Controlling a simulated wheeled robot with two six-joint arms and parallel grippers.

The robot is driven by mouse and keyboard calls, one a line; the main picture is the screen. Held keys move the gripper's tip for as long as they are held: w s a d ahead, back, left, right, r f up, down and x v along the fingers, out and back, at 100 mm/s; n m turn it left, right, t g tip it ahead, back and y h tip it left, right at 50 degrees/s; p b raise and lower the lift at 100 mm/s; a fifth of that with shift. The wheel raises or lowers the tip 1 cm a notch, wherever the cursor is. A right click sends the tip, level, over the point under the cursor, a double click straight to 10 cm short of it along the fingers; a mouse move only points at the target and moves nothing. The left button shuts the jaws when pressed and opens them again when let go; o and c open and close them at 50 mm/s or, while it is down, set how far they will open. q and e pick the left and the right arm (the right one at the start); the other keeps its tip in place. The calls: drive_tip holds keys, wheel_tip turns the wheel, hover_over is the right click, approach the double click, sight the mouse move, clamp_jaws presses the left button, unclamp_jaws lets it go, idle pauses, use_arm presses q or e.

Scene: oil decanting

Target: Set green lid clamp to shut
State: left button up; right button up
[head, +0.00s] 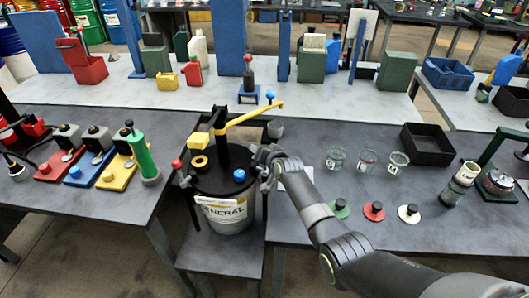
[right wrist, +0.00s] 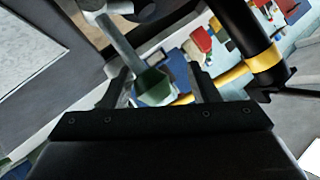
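The drum (head: 226,216) stands on a low stand in the middle of the head view, with a black lid (head: 215,180). A red-knobbed clamp (head: 177,164) is at its left and a blue-knobbed clamp (head: 239,175) at its front. My right gripper (head: 267,158) is at the right rim and hides the green clamp there. In the right wrist view a green knob (right wrist: 155,85) on a grey rod (right wrist: 122,45) lies between the fingers of my right gripper (right wrist: 161,88), with gaps at both sides. Contact cannot be told. My left gripper is not in view.
A black pump post (head: 221,132) with a yellow lever (head: 250,115) rises from the lid close to my right gripper. Glass jars (head: 367,160) and a black tray (head: 427,144) stand on the right table. Coloured pump units (head: 90,160) stand on the left table.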

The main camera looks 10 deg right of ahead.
drive_tip(key=shift+d, duration=0.2)
drive_tip(key=shift+s+d, duration=0.1)
drive_tip(key=shift+p+v, duration=0.3)
drive_tip(key=shift+v, duration=0.55)
drive_tip(key=v, duration=1.5)
drive_tip(key=shift+s+a+r+b, duration=0.15)
drive_tip(key=shift+s+a+b, duration=0.1)
drive_tip(key=shift+b, duration=0.1)
